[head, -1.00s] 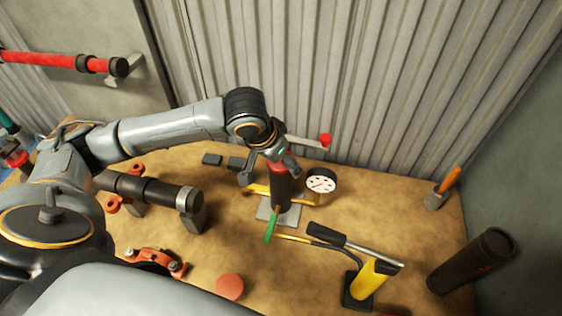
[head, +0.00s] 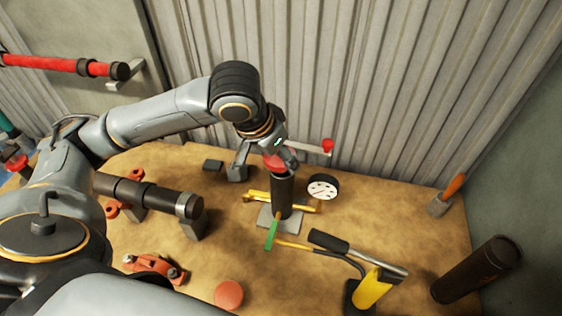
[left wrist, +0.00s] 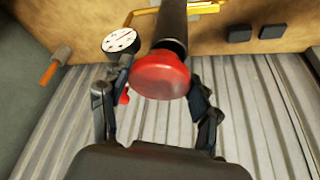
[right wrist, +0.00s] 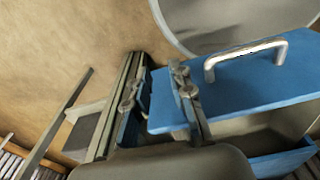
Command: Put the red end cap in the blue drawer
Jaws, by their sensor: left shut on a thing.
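The red end cap (head: 273,163) is at the top of the upright black pipe (head: 283,196) on the bench. My left gripper (head: 279,155) is shut on the cap from above. In the left wrist view the cap (left wrist: 160,75) sits between both fingers, in line with the pipe end (left wrist: 170,28); I cannot tell whether they still touch. In the right wrist view the blue drawer (right wrist: 235,88) shows a silver handle (right wrist: 245,50) and a grey inside. My right gripper (right wrist: 157,75) has its fingers apart, empty, left of the drawer handle.
A pressure gauge (head: 323,187) stands right of the pipe. A yellow-and-black tool (head: 372,288), a green-handled tool (head: 271,234) and a flat red disc (head: 229,293) lie in front. A horizontal black pipe (head: 150,193) is at left. The corrugated wall (head: 380,80) closes the back.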

